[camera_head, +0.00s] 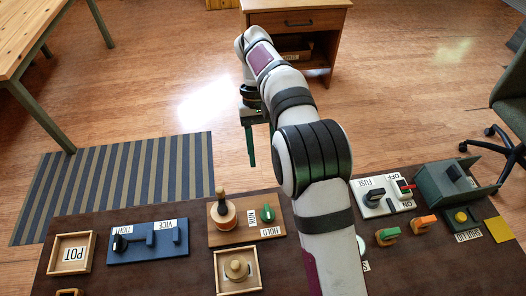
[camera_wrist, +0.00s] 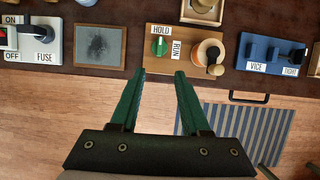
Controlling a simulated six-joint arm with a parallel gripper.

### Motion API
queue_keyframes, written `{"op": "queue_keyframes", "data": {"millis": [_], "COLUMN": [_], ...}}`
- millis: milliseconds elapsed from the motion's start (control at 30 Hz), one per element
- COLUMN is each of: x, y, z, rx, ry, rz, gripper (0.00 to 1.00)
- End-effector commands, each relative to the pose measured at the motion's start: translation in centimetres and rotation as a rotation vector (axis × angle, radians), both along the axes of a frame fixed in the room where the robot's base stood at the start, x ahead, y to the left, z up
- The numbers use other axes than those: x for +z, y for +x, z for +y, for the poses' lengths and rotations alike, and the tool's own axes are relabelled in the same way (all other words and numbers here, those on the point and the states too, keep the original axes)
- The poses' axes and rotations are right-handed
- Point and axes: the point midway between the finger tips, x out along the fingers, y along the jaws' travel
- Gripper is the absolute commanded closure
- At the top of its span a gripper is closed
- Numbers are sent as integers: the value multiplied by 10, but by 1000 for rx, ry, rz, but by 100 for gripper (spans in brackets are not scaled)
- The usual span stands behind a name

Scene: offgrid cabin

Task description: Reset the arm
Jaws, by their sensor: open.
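My arm stretches out from the bench, and my gripper (camera_head: 251,162) hangs past the bench's far edge, pointing down above the wooden floor. In the wrist view my gripper (camera_wrist: 160,74) has its two green fingers apart, with nothing between them. In the head view that board (camera_head: 247,238) lies left of my arm.
The dark bench (camera_head: 190,265) holds a POT tray (camera_head: 52,254), a blue VICE board (camera_head: 148,257), a FUSE board (camera_head: 378,207) and a grey open-topped box (camera_head: 440,190). A framed grey plate (camera_wrist: 99,45) shows in the wrist view. Beyond are a striped rug (camera_head: 120,185), drawer cabinet (camera_head: 300,18) and chair (camera_head: 512,95).

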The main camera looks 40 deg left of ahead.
Motion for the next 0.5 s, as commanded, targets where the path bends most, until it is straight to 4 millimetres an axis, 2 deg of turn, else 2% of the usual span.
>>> {"op": "queue_keyframes", "data": {"millis": [400,467,500], "x": [1,7,17], "y": [0,3,8], "z": [-1,-8,-20], "rx": [-2,-22,-58], "ry": [0,5,11], "rz": [0,-5,-13], "gripper": [54,54,54]}}
